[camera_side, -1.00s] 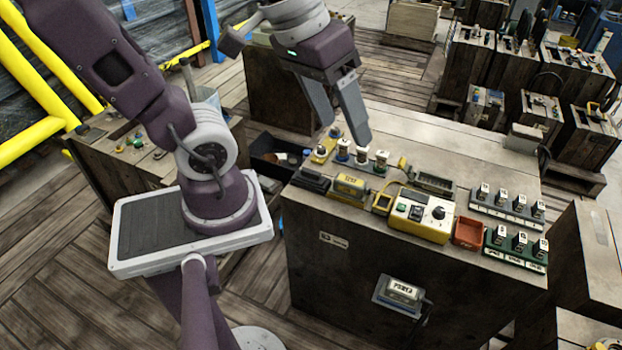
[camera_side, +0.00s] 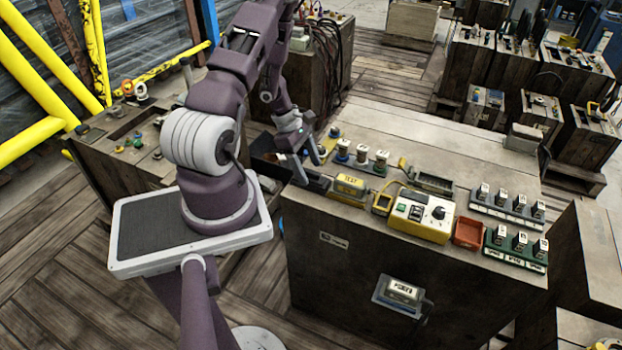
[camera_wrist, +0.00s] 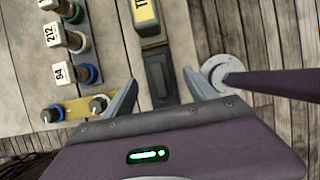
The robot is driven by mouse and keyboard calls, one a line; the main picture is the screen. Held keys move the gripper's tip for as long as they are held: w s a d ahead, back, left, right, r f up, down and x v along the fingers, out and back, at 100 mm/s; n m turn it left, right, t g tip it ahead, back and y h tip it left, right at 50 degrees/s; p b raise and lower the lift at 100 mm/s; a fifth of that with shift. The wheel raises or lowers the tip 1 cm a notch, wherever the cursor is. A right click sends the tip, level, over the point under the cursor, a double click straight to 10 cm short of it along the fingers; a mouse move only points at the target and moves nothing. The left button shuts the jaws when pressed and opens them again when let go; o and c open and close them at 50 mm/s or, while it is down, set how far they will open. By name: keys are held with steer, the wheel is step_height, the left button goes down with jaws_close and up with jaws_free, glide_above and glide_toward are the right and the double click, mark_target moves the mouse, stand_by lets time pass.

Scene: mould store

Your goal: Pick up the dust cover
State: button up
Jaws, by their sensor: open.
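A low dark grey, box-like piece (camera_wrist: 159,78) lies at the bench's edge in the wrist view, end to end with a yellow labelled block (camera_wrist: 146,17). It looks like the dust cover, but I cannot be sure. In the side view the dark piece (camera_side: 317,184) is at the bench's front left corner, partly behind a finger. My gripper (camera_side: 307,168) is low over that corner, pointing down. In the wrist view my gripper (camera_wrist: 160,76) is open, with one finger on each side of the dark piece. I cannot tell whether the fingers touch it.
Labelled plugs (camera_wrist: 68,39) stand left of the gripper, with two knobs on a yellow plate (camera_wrist: 74,106) close to the left finger. Right of the yellow block are a yellow control box (camera_side: 421,215) and an orange tray (camera_side: 468,232). The bench's rear top (camera_side: 440,140) is clear.

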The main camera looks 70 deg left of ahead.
steer(key=shift+x, duration=0.95)
steer(key=shift+w+r, duration=0.1)
jaws_close()
